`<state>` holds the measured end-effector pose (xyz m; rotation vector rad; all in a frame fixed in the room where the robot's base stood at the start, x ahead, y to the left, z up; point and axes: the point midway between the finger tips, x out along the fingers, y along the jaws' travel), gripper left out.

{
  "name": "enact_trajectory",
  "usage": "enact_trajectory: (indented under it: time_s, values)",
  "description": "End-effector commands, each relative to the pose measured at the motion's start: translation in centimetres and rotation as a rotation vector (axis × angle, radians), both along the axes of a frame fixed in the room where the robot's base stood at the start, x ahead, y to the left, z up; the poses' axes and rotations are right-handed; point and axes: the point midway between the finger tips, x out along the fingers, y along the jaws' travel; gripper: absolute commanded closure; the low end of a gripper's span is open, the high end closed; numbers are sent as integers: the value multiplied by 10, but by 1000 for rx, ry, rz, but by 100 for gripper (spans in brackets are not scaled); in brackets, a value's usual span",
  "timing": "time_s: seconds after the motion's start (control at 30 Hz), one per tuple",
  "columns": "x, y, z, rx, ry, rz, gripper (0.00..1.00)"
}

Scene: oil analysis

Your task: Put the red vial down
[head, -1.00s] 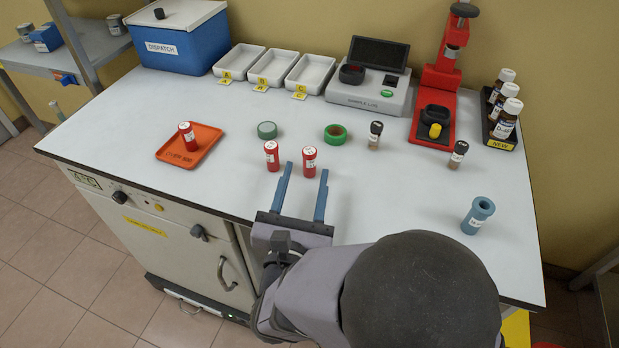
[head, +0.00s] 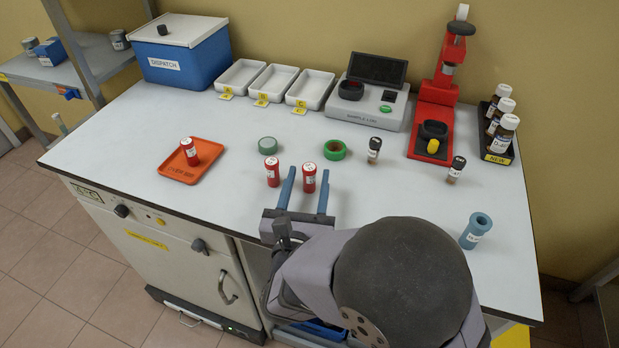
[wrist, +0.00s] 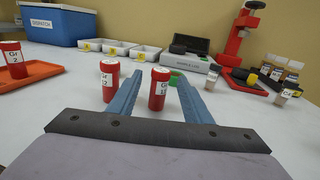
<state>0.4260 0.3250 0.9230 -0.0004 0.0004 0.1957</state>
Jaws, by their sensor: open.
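Three red vials with white labels are in view. One red vial (head: 308,177) stands upright on the white worktop between the two blue fingers of my gripper (head: 308,170). The fingers are open, with a gap to either side of it in the wrist view, where this vial (wrist: 158,90) also shows. A second red vial (head: 272,172) stands just left of the left finger, outside the jaws; it also shows in the wrist view (wrist: 109,80). A third red vial (head: 189,152) stands on an orange tray (head: 178,172) at the left.
Behind the vials lie a grey-green ring (head: 267,145) and a green ring (head: 335,150). Dark-capped sample vials (head: 374,150) and a blue holder (head: 477,231) stand to the right. White trays (head: 270,83), a sample scale (head: 368,98) and a red press (head: 437,105) line the back.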

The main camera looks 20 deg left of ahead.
Motion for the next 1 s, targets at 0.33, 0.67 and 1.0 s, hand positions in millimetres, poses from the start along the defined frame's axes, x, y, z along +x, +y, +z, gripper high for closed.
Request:
enact_trajectory:
  time_s: [0.33,0.67,1.0]
  values:
    - [24,4,0,0,0,0,55]
    - [23,4,0,0,0,0,98]
    - [23,4,2,1,-1,0,100]
